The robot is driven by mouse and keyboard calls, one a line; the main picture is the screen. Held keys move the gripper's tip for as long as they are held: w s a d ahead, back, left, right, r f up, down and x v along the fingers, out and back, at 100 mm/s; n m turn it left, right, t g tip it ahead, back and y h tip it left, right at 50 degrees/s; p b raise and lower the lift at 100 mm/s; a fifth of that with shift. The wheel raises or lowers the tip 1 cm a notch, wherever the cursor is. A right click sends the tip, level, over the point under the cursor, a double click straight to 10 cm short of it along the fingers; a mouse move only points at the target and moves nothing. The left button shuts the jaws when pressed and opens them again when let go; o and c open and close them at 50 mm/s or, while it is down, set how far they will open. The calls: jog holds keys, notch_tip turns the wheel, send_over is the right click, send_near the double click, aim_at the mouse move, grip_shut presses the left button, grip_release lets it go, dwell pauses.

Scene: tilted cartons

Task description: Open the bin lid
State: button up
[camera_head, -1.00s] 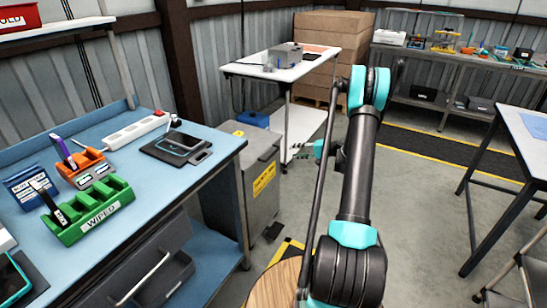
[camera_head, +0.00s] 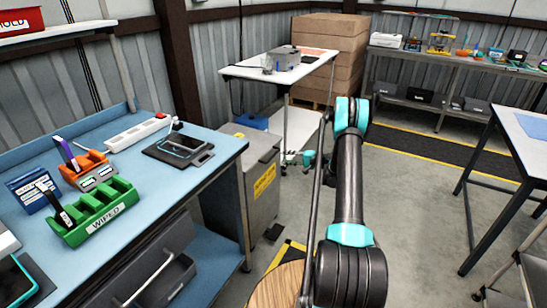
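The bin (camera_head: 263,195) is a grey metal box with a yellow label on its front, standing on the floor just right of the blue workbench. Its flat top (camera_head: 257,143) looks closed, and its left part is hidden behind the bench. A dark pedal-like piece (camera_head: 273,232) is at the foot of its front. My gripper (camera_head: 291,160), with teal parts, is to the right of the bin's top in the picture, and a gap shows between them. It is small and partly covered by my arm, so its fingers are unclear.
The blue workbench (camera_head: 140,190) holds a green WIPED rack (camera_head: 97,212), an orange rack (camera_head: 88,165) and a power strip (camera_head: 137,132). A white table (camera_head: 290,72) stands behind the bin. Open floor lies to the right, before another table (camera_head: 520,135).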

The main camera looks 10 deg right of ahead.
aim_at(273, 156)
jog(key=x, duration=0.8)
grip_shut()
dwell(0.4)
